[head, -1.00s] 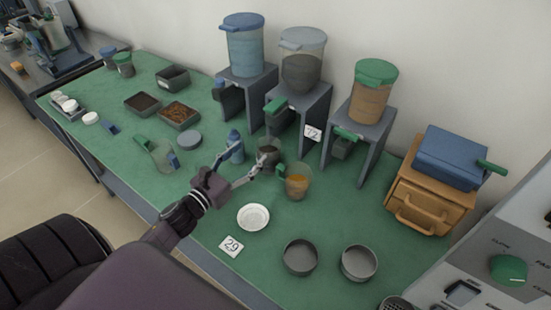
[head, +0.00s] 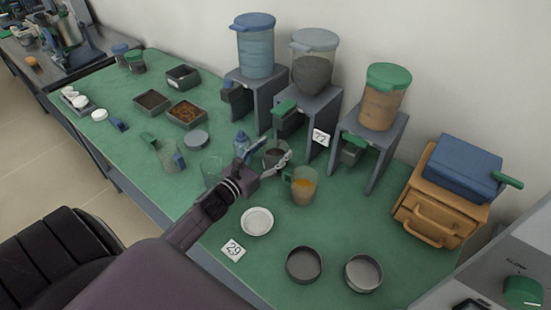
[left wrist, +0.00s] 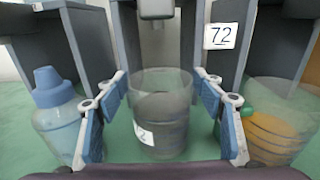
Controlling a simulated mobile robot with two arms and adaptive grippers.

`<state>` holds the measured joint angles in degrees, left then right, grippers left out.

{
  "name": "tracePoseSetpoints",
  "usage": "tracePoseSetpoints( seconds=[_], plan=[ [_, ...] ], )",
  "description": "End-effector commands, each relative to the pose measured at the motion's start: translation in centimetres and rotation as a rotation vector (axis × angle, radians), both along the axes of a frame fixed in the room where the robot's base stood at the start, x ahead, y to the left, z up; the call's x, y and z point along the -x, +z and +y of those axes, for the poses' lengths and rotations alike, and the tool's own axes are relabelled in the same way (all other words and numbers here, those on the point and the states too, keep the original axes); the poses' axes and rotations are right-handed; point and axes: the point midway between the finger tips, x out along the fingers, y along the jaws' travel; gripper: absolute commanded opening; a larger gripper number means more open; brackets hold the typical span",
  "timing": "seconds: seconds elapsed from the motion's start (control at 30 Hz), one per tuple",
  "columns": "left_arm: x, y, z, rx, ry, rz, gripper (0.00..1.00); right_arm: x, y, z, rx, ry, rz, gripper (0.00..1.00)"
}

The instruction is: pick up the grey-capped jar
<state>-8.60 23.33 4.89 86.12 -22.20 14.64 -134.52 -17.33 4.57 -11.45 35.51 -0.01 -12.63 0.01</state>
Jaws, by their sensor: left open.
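The jar with a grey-blue cap (head: 314,41) and dark grey contents stands on the middle stand (head: 306,107) at the back of the green table in the head view. My left gripper (head: 275,150) is below and in front of it, low over the table. Its open fingers stand on either side of an uncapped clear cup (head: 277,159). In the left wrist view this cup (left wrist: 162,120) has dark contents and a small white label, between the fingers with gaps at both sides. The capped jar is not seen there. My right gripper is not in view.
A blue bottle (left wrist: 60,118) is close left of the fingers, and a cup with orange contents (head: 303,188) is close right. Blue-capped (head: 254,50) and green-capped (head: 385,95) jars stand on neighbouring stands. A white dish (head: 257,221) and two grey pans (head: 304,265) are in front.

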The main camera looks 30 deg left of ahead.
Motion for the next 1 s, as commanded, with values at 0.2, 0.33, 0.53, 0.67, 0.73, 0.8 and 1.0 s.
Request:
tracePoseSetpoints(
  seconds=[0.2, 0.33, 0.53, 0.67, 0.73, 0.8, 1.0],
  plan=[
    [-1.09, -0.01, -0.11, -0.002, -0.001, 0.0, 0.62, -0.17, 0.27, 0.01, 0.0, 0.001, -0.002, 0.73],
    [-1.06, -0.05, -0.12, -0.002, -0.001, 0.001, 0.62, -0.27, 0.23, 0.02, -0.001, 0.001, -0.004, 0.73],
    [-1.05, -0.05, -0.12, -0.001, -0.001, 0.001, 0.46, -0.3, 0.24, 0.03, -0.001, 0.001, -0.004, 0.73],
    [-1.04, -0.05, -0.12, -0.001, -0.001, 0.001, 0.32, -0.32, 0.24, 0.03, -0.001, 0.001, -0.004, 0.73],
    [-1.04, -0.05, -0.12, -0.001, -0.001, 0.001, 0.24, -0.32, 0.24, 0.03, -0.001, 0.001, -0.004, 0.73],
    [-1.03, -0.05, -0.11, -0.001, -0.001, 0.001, 0.16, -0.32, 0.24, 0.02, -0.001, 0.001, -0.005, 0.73],
    [-1.07, 0.09, -0.12, -0.001, -0.001, -0.002, 0.0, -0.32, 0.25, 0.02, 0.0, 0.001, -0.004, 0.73]
  ],
)
